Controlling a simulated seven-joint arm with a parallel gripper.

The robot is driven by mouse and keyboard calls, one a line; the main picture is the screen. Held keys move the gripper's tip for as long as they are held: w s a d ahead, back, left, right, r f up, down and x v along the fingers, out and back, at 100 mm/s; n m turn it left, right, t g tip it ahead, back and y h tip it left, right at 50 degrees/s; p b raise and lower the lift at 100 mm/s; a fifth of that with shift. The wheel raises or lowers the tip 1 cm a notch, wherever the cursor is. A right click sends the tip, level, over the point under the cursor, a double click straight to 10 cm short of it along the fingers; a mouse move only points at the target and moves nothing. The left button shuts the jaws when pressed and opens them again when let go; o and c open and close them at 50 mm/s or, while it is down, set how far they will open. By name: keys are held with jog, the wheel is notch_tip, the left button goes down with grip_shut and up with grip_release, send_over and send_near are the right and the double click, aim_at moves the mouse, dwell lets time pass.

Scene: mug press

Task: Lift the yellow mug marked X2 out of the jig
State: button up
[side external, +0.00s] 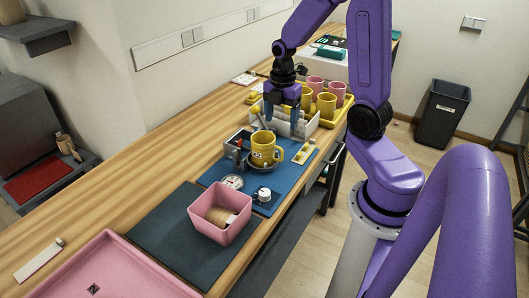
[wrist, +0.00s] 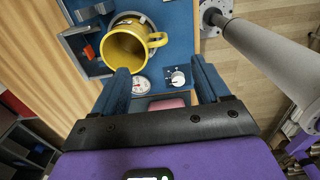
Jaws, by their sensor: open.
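The yellow mug (side external: 263,146) sits upright in the grey jig (side external: 259,169) on the blue mat, with its handle to the right. A small dark mark shows on its side, too small to read. The wrist view looks into the empty mug (wrist: 124,48), its handle pointing right and the jig's ring (wrist: 128,17) partly hidden behind it. My gripper (side external: 281,112) is open and empty, above and beyond the mug in the side view. In the wrist view my gripper (wrist: 158,67) has its fingers apart, with the mug ahead of the left finger and not between them.
A grey press frame (wrist: 84,38) stands close beside the mug. A dial (side external: 232,182) and a white knob (side external: 262,195) lie in front. A pink bin (side external: 207,229) is nearer. Behind are a pale divided box (side external: 298,128) and a yellow tray (side external: 328,122) of mugs.

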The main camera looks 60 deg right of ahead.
aim_at(268, 151)
notch_tip(268, 151, down, 9)
jog(key=shift+r, duration=0.15)
jog(key=shift+w+a+f, duration=0.1)
jog(key=shift+w+f, duration=0.1)
jog(key=shift+f, duration=1.1)
jog(key=shift+w+f, duration=0.15)
jog(key=shift+f, duration=1.15)
jog(key=shift+c, duration=0.2)
jog(key=c, duration=1.3)
jog(key=shift+r, duration=0.15)
